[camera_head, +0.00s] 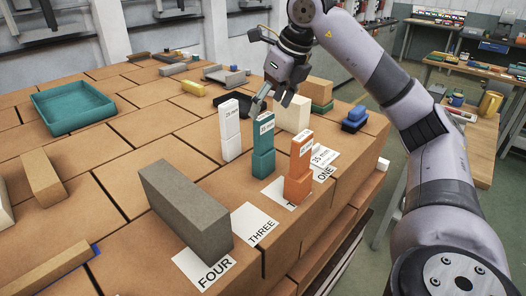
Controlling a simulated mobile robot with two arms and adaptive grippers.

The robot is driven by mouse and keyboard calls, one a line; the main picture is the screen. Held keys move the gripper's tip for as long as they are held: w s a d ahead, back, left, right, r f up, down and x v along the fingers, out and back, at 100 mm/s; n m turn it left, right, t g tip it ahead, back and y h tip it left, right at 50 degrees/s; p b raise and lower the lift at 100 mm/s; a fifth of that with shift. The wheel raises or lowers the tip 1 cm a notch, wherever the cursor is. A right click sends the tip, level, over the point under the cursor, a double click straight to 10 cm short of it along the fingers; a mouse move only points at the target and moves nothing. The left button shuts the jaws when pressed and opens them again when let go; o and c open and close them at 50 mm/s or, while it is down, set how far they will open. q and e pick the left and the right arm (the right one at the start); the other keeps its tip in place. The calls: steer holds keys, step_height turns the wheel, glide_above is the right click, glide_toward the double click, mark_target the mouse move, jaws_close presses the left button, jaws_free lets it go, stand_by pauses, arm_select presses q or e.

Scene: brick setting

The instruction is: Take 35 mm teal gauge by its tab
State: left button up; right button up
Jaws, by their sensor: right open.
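The teal gauge (263,162) stands upright near the middle of the brick-topped surface, with a white label on its upper part that looks like 35 mm. My right gripper (273,102) is open and points down at the top of the teal gauge. Its fingers are just above or behind that top; I cannot tell if they touch it. An orange gauge (298,187) with a label stands to the right, closer to me. My left gripper is not in view.
A grey block (184,215) stands in front, by cards marked FOUR (204,271) and THREE (254,226). A cream block (292,114) is behind my right gripper. A teal tray (72,106) lies at the left. The surface between tray and white gauge is clear.

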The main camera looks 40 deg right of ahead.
mark_target(264, 116)
steer(key=x, duration=0.3)
steer(key=p+x, duration=0.2)
steer(key=x, duration=0.3)
steer(key=shift+d, duration=0.15)
steer(key=shift+w+f, duration=0.2)
steer(key=shift+f, duration=0.05)
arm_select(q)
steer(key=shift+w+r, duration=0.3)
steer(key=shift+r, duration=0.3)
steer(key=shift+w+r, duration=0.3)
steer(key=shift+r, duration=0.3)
arm_select(e)
steer(key=shift+c, duration=0.3)
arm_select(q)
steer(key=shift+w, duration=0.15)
arm_select(e)
jaws_close()
